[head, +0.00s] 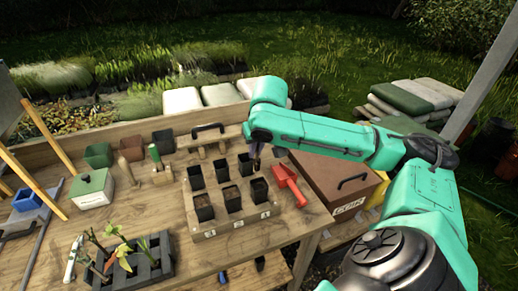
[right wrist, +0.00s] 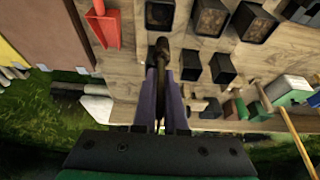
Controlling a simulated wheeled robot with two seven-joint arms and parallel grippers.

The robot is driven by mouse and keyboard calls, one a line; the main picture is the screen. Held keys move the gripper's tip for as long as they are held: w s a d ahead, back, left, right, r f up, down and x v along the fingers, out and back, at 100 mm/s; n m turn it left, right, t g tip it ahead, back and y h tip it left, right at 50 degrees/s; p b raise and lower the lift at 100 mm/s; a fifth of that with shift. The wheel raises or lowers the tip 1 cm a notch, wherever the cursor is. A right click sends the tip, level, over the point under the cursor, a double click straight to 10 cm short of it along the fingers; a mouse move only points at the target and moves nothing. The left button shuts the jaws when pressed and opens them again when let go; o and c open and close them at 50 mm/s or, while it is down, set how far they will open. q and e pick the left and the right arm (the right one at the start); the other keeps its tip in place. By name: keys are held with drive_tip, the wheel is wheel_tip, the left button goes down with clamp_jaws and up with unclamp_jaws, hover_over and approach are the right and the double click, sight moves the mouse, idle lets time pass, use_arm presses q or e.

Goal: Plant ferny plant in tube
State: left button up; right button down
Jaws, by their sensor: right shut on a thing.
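The tube rack (head: 236,219) stands mid-table with two rows of black square tubes. The front tubes (head: 204,207) show brown soil; the back ones (head: 222,170) look dark inside. Small leafy plants (head: 113,231) stand in a black cell tray (head: 158,268) at the table's front left; I cannot tell which is the ferny one. My right gripper (head: 255,151) is just beyond the rack's back right corner, pointing down. In the right wrist view its purple fingers (right wrist: 164,95) are shut on a slim, dark, round-ended tool (right wrist: 162,56), perhaps a dibber. My left gripper is out of view.
A red scoop (head: 289,184) lies right of the rack, near the brown coir box (head: 330,178). A wooden stand with a black handle (head: 208,133) is behind the rack. A green-lidded box (head: 92,188) and hand tools (head: 158,164) stand left. Bare wood lies front right.

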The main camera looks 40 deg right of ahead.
sight(258, 170)
drive_tip(key=shift+s+d+f+b, duration=0.1)
drive_tip(key=shift+d+f+b, duration=0.1)
drive_tip(key=shift+f+b, duration=0.95)
drive_tip(key=shift+s+d+f+b, duration=0.1)
drive_tip(key=shift+d+f+b, duration=0.05)
drive_tip(key=shift+f+b, duration=1)
drive_tip(key=shift+a+f, duration=0.1)
drive_tip(key=shift+f, duration=0.25)
drive_tip(key=shift+f+b, duration=0.9)
drive_tip(key=shift+f, duration=0.25)
drive_tip(key=shift+p, duration=0.45)
drive_tip(key=shift+f, duration=0.15)
